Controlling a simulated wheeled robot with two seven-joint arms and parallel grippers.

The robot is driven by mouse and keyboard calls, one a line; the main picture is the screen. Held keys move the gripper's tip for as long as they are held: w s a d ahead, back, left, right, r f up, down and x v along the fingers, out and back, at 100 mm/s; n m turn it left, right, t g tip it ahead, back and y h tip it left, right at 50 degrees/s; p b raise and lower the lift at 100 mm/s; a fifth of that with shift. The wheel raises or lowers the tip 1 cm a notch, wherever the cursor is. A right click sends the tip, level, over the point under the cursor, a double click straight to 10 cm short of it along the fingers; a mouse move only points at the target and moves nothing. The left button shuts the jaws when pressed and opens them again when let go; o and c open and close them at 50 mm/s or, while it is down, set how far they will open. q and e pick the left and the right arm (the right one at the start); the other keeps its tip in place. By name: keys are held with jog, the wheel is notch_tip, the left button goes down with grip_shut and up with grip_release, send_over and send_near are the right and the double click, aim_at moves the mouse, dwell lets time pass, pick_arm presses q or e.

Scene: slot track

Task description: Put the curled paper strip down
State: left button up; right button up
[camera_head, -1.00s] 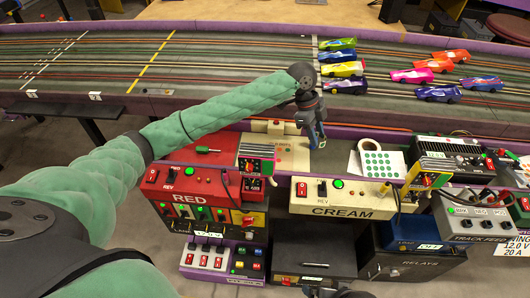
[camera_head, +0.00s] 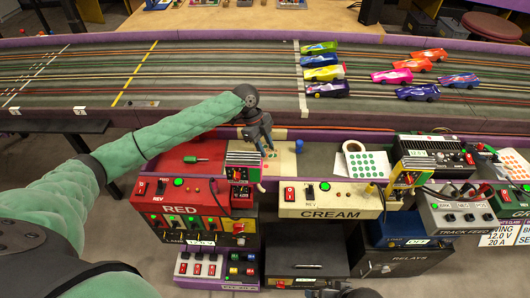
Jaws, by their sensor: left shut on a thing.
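My left gripper (camera_head: 266,146) reaches in from the left on its green-sleeved arm and points down over the counter, between the red and cream control boxes. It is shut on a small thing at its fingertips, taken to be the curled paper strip. A pale narrow piece (camera_head: 262,174) shows just below the fingers. The strip's shape is too small and too covered to make out. I cannot tell whether it touches the surface below.
The red box (camera_head: 180,209) and the cream box (camera_head: 325,198) stand at the counter's front. Several toy cars (camera_head: 328,89) stand on the track behind.

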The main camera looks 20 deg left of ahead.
pick_arm(q)
jog(key=shift+f+p, duration=0.45)
jog(key=shift+f, duration=1.55)
pick_arm(e)
jog(key=shift+s+d+r, duration=0.2)
jog(key=shift+d+r, duration=0.45)
jog(key=shift+r, duration=0.05)
pick_arm(q)
jog(key=shift+f, duration=0.15)
jog(key=o, duration=1)
jog(key=shift+c, duration=0.2)
pick_arm(e)
jog(key=shift+a+f, duration=0.1)
jog(key=shift+f, duration=0.05)
pick_arm(q)
jog(key=shift+a+r, duration=0.2)
jog(key=shift+r, duration=0.35)
jog(key=b+v, duration=0.1)
jog(key=v, duration=1)
jog(key=shift+b, duration=0.3)
pick_arm(e)
jog(key=shift+w+a+f, duration=0.2)
jog(key=shift+a+f, duration=0.3)
jog(key=shift+f, duration=0.05)
jog(key=shift+w+a+f, duration=0.15)
jog(key=shift+a+f, duration=0.35)
jog(key=shift+f, duration=0.05)
